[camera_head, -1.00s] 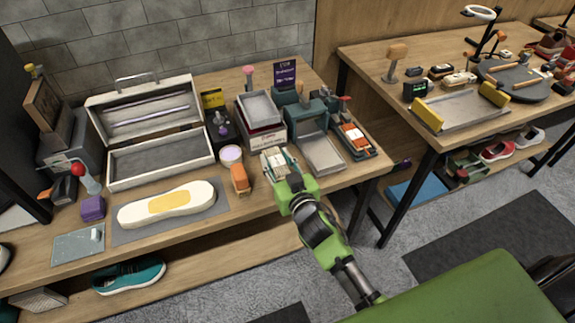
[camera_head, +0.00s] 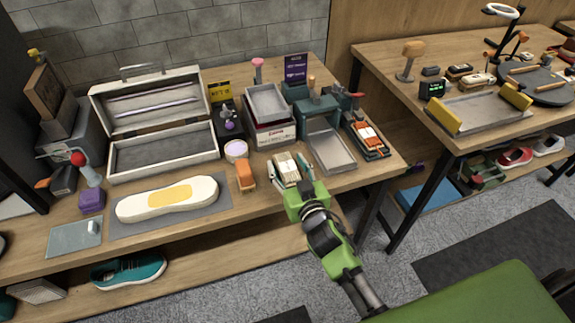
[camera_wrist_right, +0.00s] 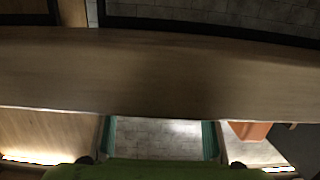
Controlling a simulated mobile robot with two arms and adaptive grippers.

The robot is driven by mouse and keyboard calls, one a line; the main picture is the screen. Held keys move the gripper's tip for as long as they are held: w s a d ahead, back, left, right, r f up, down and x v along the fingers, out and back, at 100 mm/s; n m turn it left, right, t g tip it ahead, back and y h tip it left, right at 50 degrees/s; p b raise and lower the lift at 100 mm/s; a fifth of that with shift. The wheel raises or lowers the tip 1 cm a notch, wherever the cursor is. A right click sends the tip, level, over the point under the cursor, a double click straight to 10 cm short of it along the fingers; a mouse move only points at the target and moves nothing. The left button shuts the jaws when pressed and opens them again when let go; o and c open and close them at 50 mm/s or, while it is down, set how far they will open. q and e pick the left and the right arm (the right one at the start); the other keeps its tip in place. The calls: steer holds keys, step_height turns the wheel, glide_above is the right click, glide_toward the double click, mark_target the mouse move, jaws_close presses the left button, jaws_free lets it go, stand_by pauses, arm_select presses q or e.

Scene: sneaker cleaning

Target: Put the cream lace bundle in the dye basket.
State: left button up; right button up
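The cream lace bundle (camera_head: 284,169) is a pale, banded block at the front of the left workbench, right of an orange block. My right gripper (camera_head: 290,166) is at the bundle from the front right, with one teal finger along its right side. Its other finger is hard to see. The right wrist view shows two teal fingers (camera_wrist_right: 159,140) well apart, with a pale grey textured surface between them. Whether they press on the bundle is unclear. I cannot tell for sure which container is the dye basket. My left gripper is not in view.
The orange block (camera_head: 245,176) and a round white jar (camera_head: 236,150) are close on the left. A grey metal tray (camera_head: 332,152) and a dark tray with orange and cream items (camera_head: 370,142) are on the right. A stacked grey bin (camera_head: 268,101) stands behind.

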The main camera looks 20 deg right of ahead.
stand_by(0.3)
steer(key=s+r+b, duration=0.2)
steer(key=s, duration=1.1)
steer(key=shift+s+d+r, duration=0.2)
steer(key=shift+s, duration=0.1)
